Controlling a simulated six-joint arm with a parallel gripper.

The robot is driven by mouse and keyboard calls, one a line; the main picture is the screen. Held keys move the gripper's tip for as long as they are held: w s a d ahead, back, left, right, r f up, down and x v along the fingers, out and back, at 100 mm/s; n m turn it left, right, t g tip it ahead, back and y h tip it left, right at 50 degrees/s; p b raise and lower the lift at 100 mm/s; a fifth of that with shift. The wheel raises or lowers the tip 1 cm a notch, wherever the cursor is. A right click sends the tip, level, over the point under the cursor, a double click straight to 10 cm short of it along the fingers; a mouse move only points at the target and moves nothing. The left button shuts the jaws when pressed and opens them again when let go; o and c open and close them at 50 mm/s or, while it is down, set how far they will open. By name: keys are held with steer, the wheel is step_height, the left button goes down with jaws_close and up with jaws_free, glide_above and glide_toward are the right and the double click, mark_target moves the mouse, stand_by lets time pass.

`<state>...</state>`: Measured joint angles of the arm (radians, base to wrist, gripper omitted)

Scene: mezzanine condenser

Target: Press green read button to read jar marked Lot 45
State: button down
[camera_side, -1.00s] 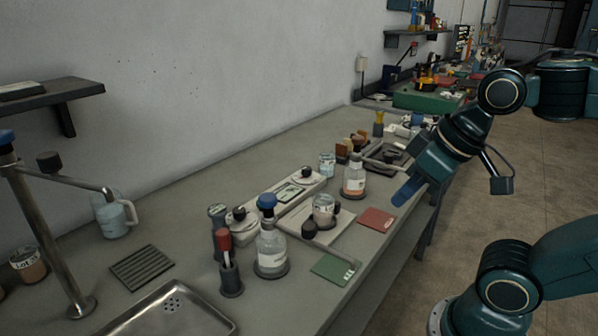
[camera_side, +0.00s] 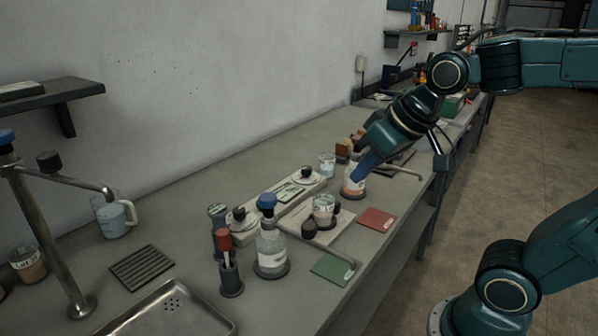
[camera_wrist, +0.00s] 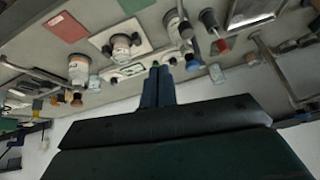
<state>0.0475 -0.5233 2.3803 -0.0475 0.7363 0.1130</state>
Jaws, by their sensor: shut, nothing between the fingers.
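A long pale reader unit (camera_side: 268,208) with a small greenish display (camera_side: 289,193) and dark round knobs lies along the middle of the bench. It also shows in the wrist view (camera_wrist: 128,72). I cannot make out a distinct green button. A labelled jar (camera_side: 323,207) stands on a pale plate (camera_side: 340,228) beside the unit; its lettering is too small to read. The jar shows in the wrist view (camera_wrist: 121,48). The fingers (camera_wrist: 157,72) appear near the unit.
A red mat (camera_side: 377,219) and a green mat (camera_side: 333,269) lie near the front edge. A blue-capped bottle (camera_side: 271,250) and a red-topped holder (camera_side: 229,266) stand left of the plate. A jar with a Lot label (camera_side: 28,265) stands far left near a sink (camera_side: 165,318).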

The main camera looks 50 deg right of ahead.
steer(key=w+d+f+m+t, duration=0.1)
steer(key=w+d+f+m, duration=0.1)
steer(key=w, duration=0.8)
steer(key=w+d+f+m+t, duration=0.1)
steer(key=w+f, duration=0.3)
steer(key=w, duration=0.6)
steer(key=w+d+f+m+t, duration=0.1)
steer(key=w+d+f+m, duration=0.2)
steer(key=w, duration=0.6)
steer(key=shift+w+d+f+y, duration=0.15)
steer(key=shift+w+d+y, duration=0.25)
steer(key=shift+f, duration=0.15)
steer(key=shift+f, duration=4.25)
